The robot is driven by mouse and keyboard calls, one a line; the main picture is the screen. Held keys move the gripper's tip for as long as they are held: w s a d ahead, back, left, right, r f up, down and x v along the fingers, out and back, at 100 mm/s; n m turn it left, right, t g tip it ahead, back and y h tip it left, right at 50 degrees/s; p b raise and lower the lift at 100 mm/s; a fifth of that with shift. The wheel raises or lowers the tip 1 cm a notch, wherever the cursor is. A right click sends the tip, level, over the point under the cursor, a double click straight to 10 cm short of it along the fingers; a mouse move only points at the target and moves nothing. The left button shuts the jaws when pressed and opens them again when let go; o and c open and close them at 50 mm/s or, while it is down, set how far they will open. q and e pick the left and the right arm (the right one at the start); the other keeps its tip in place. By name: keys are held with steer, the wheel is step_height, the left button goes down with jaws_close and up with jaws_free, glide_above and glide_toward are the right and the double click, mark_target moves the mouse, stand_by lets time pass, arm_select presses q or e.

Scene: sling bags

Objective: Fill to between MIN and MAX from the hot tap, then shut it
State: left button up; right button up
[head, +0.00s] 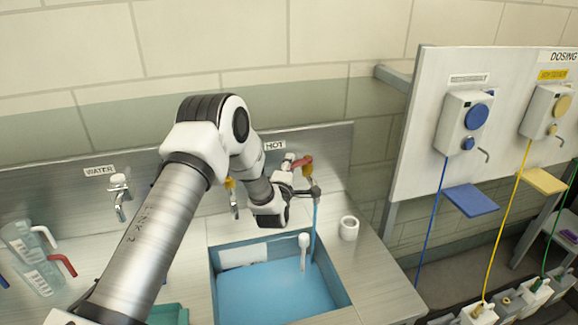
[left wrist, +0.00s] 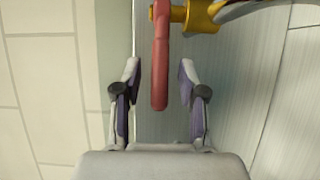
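The hot tap, below the HOT label (head: 275,146), has a red lever (head: 302,162) and a yellow body (head: 308,171). A blue stream (head: 314,225) falls from its spout into the sink (head: 349,292). Blue water (head: 270,290) covers the sink's floor. A pale plate (head: 243,256) is on the sink's back wall; its marks are too small to read. My left gripper (head: 287,192) is at the hot tap. In the left wrist view my left gripper (left wrist: 158,88) is open, with the red lever (left wrist: 160,60) between its fingers, a gap on either side. My right gripper is not in view.
A white standpipe (head: 304,250) rises in the sink. A white cup (head: 349,229) stands right of it. Another tap (head: 120,194) under a WATER label and clear jugs (head: 35,262) are at the left. A dosing board (head: 420,130) with dispensers is at the right.

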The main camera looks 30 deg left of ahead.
arm_select(q)
jaws_close()
steer(key=shift+a+f+b, duration=0.15)
steer(key=shift+f+b, duration=0.1)
steer(key=shift+b, duration=0.2)
steer(key=m+h+b, duration=0.1)
steer(key=h, duration=0.1)
steer(key=a+m+t+h+b, duration=0.1)
steer(key=h+b, duration=0.1)
steer(key=w+m+h+b, duration=0.1)
steer(key=b, duration=0.1)
steer(key=shift+a+r+m+h, duration=0.15)
steer(key=shift+a+m+h, duration=0.1)
steer(key=shift+m+h, duration=0.15)
steer(key=shift+o, duration=0.6)
jaws_free()
